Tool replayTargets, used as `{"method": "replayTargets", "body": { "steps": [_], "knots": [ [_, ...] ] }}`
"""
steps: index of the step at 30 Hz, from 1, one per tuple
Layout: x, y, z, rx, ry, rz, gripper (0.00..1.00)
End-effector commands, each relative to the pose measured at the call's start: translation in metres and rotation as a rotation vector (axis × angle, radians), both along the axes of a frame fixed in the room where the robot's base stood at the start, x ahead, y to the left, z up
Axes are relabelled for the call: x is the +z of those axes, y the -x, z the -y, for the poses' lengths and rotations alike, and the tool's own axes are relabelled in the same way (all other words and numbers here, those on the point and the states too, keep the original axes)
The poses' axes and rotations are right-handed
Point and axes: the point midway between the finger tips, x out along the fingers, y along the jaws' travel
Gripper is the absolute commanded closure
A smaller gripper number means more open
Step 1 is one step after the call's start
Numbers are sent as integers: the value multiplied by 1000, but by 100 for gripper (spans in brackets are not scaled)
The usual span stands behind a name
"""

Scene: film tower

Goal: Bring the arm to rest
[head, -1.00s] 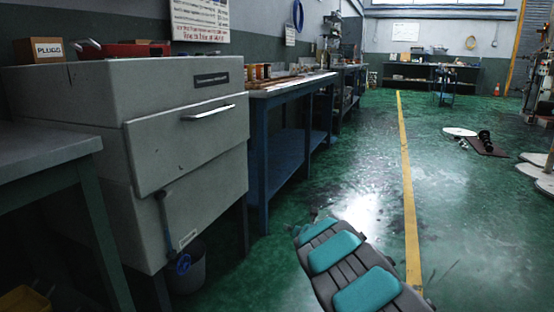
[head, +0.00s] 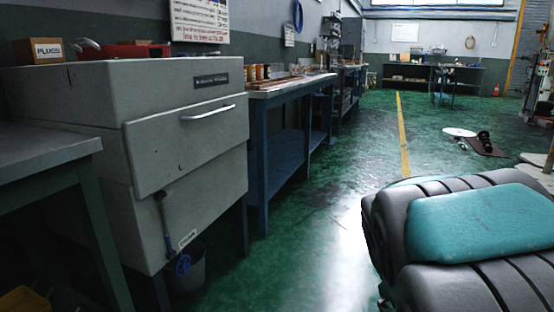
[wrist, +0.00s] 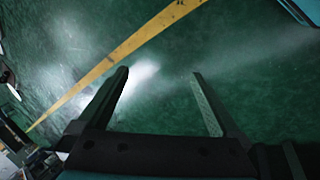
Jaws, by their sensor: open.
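My gripper (wrist: 160,75) shows in the wrist view with its two dark fingers wide apart. Nothing is between them, only the green floor and part of the yellow line beyond. In the head view my own arm, grey with teal pads, fills the lower right, and the gripper itself is out of that view.
A grey cabinet (head: 190,150) with a handle stands at the left, with a box (head: 38,51) and a red thing (head: 130,50) on top. A blue workbench (head: 290,140) stands behind it. The green floor (head: 310,235) is clear along the yellow line (head: 403,140). A dark mat (head: 487,150) lies at right.

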Motion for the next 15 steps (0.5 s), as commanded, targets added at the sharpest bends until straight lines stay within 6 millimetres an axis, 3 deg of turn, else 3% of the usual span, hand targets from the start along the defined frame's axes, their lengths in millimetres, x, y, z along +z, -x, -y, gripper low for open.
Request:
{"method": "replayTargets", "body": {
  "steps": [3, 6, 15],
  "knots": [
    [-8, 65, -28, -160, -128, -48, 0],
    [-14, 110, -51, -269, -210, -103, 0],
    [-24, 208, -98, -470, -338, -244, 0]
  ]
}}
